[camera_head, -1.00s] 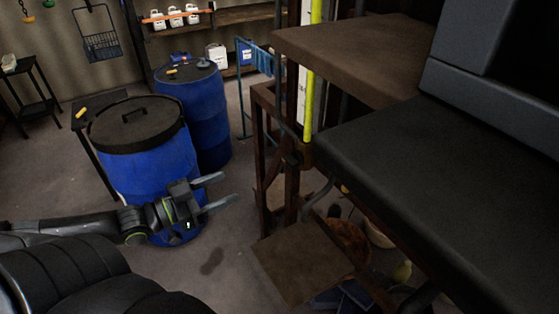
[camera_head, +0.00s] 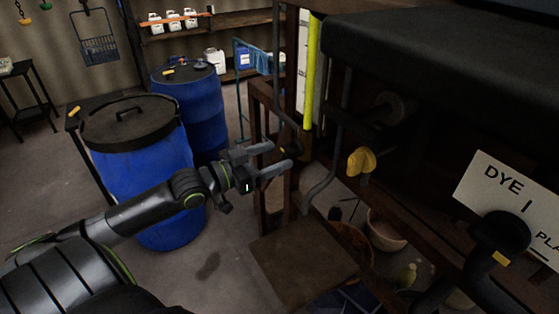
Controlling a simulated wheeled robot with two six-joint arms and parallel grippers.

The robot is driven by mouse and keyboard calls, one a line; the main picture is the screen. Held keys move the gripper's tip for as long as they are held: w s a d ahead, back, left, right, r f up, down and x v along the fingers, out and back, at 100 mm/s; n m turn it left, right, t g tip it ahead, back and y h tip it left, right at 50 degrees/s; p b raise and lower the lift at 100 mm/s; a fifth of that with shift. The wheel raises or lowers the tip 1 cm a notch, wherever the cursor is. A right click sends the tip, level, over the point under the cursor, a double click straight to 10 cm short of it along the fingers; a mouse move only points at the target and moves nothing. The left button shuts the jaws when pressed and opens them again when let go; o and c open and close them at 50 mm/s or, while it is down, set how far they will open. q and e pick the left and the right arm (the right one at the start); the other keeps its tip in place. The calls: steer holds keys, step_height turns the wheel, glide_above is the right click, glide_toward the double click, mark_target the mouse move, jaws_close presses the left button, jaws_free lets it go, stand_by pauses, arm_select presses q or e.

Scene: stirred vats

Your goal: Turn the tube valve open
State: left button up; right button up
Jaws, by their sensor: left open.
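A yellow-green upright tube (camera_head: 313,70) stands beside a white scale board on a dark wooden frame. A small dark fitting with a yellowish mark (camera_head: 290,150) sits low by the tube, just beyond my fingertips; whether it is the tube valve I cannot tell. A yellow knob (camera_head: 361,160) shows further right under the dark ledge. My left gripper (camera_head: 279,156) is open, its two grey fingers pointing right towards the frame. I see nothing between the fingers, and cannot tell whether they touch the fitting. My right gripper is not in view.
Blue barrels (camera_head: 140,165) stand behind my left arm. A brown board (camera_head: 303,262) lies below the gripper, with bowls (camera_head: 386,232) beside it. A black ledge (camera_head: 450,55) overhangs the right side. A white "DYE" sign (camera_head: 480,182) is at the right.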

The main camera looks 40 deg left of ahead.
mark_target(292, 150)
arm_select(q)
steer(key=shift+x, duration=0.8)
steer(key=shift+w+d, duration=0.15)
steer(key=shift+w, duration=0.1)
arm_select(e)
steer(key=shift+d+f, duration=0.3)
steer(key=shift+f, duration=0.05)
arm_select(q)
steer(key=c, duration=1)
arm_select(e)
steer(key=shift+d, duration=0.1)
